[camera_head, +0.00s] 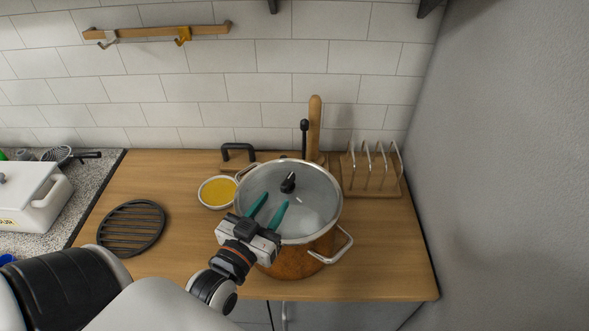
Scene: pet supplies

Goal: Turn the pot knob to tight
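A copper-coloured pot (290,266) with a glass lid (315,191) stands on the wooden counter. A small black knob (288,182) sits on top of the lid. My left gripper (269,209) reaches in from the lower left, over the front left part of the lid. Its two green fingers are spread apart with nothing between them, and their tips point toward the knob, a little short of it. Which way the knob is turned cannot be told. My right gripper does not show.
A bowl of yellow contents (218,191) stands close left of the pot. A black trivet (131,228) lies farther left. A rack (372,183) and a wooden upright post (314,130) stand behind the pot. A grey wall (510,170) bounds the right.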

